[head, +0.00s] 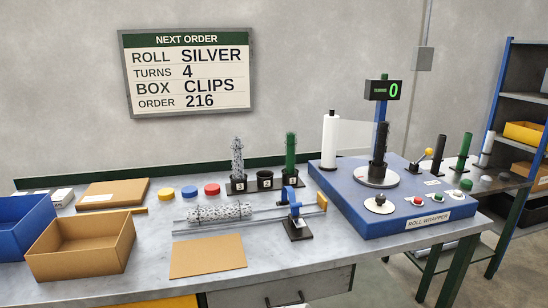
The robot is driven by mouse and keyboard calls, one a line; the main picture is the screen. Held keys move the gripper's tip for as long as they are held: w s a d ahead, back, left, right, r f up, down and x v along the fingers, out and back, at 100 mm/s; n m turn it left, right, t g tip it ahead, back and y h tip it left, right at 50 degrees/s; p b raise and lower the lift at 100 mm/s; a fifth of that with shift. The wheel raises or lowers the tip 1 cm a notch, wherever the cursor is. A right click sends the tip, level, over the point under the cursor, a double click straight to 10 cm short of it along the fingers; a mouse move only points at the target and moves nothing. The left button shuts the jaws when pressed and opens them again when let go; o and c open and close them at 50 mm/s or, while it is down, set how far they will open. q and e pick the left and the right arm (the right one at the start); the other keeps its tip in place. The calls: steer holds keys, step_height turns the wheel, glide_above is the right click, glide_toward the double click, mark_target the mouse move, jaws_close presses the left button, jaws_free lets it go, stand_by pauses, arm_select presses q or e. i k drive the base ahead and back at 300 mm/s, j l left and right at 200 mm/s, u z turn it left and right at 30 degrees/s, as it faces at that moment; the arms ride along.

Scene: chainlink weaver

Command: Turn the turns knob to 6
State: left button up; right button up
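The turns knob appears to be the black knob on a round pale dial (379,202) at the front left of the blue roll wrapper (340,201). Its setting is too small to read. A display (383,90) on a post above the machine shows a green 0. The order sign (186,72) on the wall reads roll silver, turns 4, box clips, order 216. Neither of my grippers is in view.
Red and green buttons (417,201) sit right of the dial, and a yellow-tipped lever (427,153) stands behind. A black roll (379,146) stands on the turntable. A white roll (330,138) stands behind left. An open cardboard box (82,262) is at the front left.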

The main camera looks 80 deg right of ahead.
mark_target(380, 200)
steer(key=z, duration=2.95)
